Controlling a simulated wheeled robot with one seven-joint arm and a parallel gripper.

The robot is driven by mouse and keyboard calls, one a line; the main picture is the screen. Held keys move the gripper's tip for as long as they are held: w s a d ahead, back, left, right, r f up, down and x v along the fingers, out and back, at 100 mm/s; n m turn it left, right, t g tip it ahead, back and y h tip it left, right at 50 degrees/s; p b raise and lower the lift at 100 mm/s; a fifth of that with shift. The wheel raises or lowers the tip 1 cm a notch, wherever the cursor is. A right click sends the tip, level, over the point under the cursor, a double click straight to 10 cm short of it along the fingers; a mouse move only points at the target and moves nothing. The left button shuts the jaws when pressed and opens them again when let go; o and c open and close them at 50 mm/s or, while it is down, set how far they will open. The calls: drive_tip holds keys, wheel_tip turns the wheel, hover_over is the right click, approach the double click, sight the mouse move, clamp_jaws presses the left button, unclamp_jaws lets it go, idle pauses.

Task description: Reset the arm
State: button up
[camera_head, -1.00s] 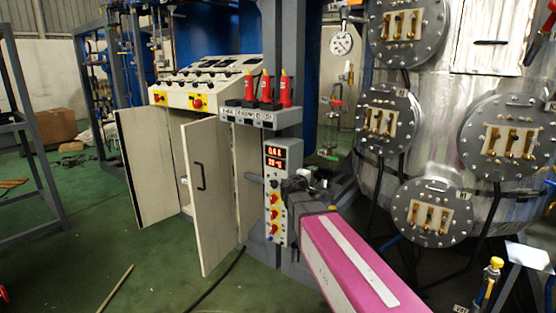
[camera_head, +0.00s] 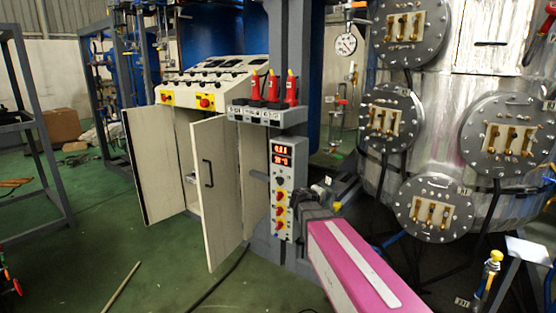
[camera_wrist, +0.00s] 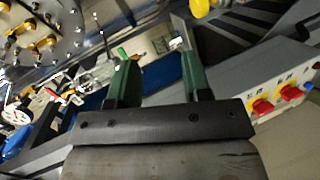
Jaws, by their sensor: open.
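My gripper (camera_wrist: 160,75) shows in the wrist view as two green fingers spread apart, with nothing held between them. In the head view my pink arm reaches in from the bottom right, and its dark end is just right of the control box (camera_head: 281,190). The fingertips cannot be made out there. The control box has red digits and several red and yellow knobs. In the wrist view a pale panel with red knobs (camera_wrist: 277,100) lies to the right of the fingers, apart from them.
A cabinet with open doors (camera_head: 222,190) stands left of the control box. Red-handled units (camera_head: 272,88) sit on a shelf above it. A large metal vessel (camera_head: 455,75) with round flanges fills the right side. Green floor (camera_head: 75,255) is mostly clear at the lower left.

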drive_tip(key=s+d+f+m+g+y, duration=0.2)
drive_tip(key=s+f+g, duration=0.1)
drive_tip(key=s+f, duration=0.35)
drive_tip(key=s+d+f+m+g+y, duration=0.2)
drive_tip(key=s+f+g, duration=0.25)
drive_tip(key=f, duration=0.25)
drive_tip(key=s+a+f+m+g+y, duration=0.1)
drive_tip(key=s+a+f+y, duration=0.1)
drive_tip(key=s, duration=0.3)
drive_tip(key=s+a+f+m+g+y, duration=0.2)
drive_tip(key=s+f+y, duration=0.2)
drive_tip(key=s, duration=0.2)
drive_tip(key=shift+a+f, duration=0.25)
drive_tip(key=shift+a, duration=0.05)
